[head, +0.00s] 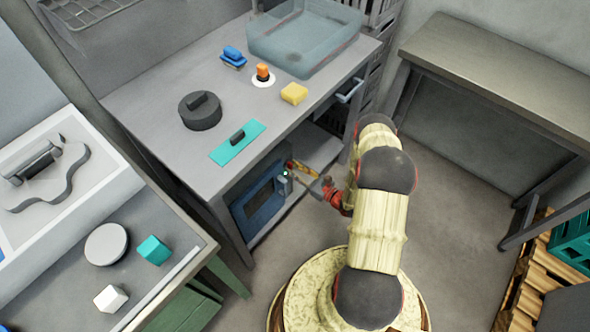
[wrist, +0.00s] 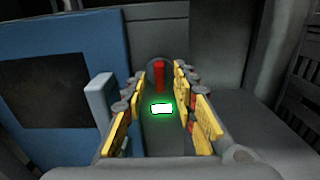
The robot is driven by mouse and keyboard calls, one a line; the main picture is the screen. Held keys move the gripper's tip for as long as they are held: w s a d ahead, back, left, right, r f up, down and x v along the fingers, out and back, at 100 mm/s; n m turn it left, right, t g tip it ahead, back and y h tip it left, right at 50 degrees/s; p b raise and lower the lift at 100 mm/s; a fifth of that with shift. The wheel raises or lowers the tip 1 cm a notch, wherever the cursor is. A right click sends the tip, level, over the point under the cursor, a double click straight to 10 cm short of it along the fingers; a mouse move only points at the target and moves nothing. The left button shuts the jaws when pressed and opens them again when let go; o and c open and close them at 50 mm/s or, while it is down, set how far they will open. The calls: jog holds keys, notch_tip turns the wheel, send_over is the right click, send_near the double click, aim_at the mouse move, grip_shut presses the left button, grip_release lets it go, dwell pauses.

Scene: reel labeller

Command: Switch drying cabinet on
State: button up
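The drying cabinet (head: 258,207) sits on the lower level under the grey bench, with a blue door and dark window. In the wrist view its blue door (wrist: 95,45) fills the left side, with a pale upright handle (wrist: 100,100). On the grey panel right of the door is a red switch (wrist: 159,75), standing upright, above a lit green lamp (wrist: 162,108). The lamp also glows in the head view (head: 285,173). My gripper (wrist: 160,85) is open in front of the panel, its yellow-padded fingers either side of the switch. Contact with the switch cannot be told.
The bench top (head: 165,150) above carries a clear bin (head: 300,40), a yellow block (head: 294,93), an orange-topped button (head: 262,73) and a dark round item (head: 200,112). Another table (head: 500,70) stands right. Open floor lies between.

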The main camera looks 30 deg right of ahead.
jog(key=v, duration=1.2)
dwell(0.3)
